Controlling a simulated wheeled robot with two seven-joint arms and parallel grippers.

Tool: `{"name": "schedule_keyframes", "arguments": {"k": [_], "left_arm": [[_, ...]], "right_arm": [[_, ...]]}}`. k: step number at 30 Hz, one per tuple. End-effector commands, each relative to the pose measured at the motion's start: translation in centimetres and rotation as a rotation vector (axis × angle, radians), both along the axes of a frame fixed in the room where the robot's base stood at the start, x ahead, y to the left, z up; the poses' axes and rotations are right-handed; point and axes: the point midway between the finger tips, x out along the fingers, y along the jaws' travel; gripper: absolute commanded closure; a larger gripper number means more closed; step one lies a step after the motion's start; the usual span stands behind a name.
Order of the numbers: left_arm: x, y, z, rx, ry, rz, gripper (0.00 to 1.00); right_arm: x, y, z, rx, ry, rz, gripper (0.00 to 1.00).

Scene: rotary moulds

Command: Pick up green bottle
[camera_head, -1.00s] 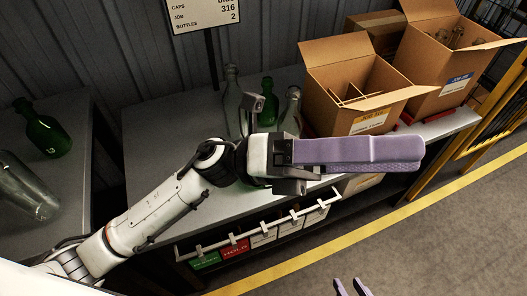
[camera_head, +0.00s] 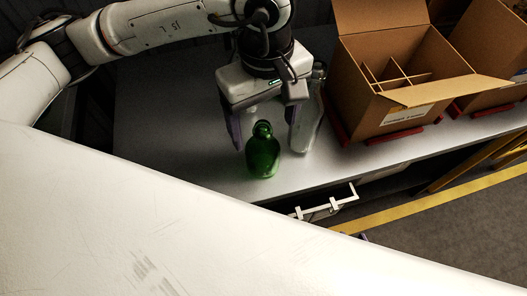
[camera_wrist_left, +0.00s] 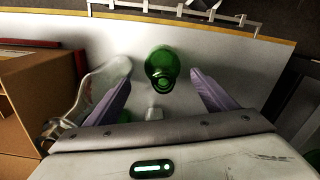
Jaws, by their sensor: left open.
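A green bottle (camera_head: 262,158) stands upright on the grey bench top. My left gripper (camera_head: 268,148) points down over it, open, with one purple finger on each side of the bottle. In the left wrist view the green bottle (camera_wrist_left: 162,68) shows between and slightly beyond the open fingers (camera_wrist_left: 160,84), with gaps visible on both sides. I cannot tell whether a finger touches it. Of my right gripper only a small purple tip seems to show beyond the white link; its jaws are hidden.
A clear bottle (camera_head: 314,105) stands close beside the right-hand finger; it also shows in the left wrist view (camera_wrist_left: 98,88). An open cardboard box (camera_head: 400,112) with dividers is to the right, with another box (camera_head: 490,62) beyond. The bench top (camera_head: 160,130) is clear to the left.

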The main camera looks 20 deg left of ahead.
Motion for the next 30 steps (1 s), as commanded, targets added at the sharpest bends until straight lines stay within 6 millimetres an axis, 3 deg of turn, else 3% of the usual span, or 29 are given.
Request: {"name": "schedule_keyframes", "arguments": {"k": [15, 23, 30], "left_arm": [[-0.7, 0.3, -5.7, -0.003, 0.003, 0.001, 0.22], [-0.6, 0.2, -6.0, -0.003, 0.000, 0.001, 0.22], [-0.6, 0.2, -6.0, -0.004, 0.000, 0.001, 0.61]], "right_arm": [[-0.3, -0.4, 0.0, -0.003, 0.010, -0.007, 0.69], [-0.3, -0.4, 0.0, -0.003, 0.008, -0.008, 0.69], [-0.2, -0.4, 0.1, -0.003, 0.005, -0.008, 0.69]]}}
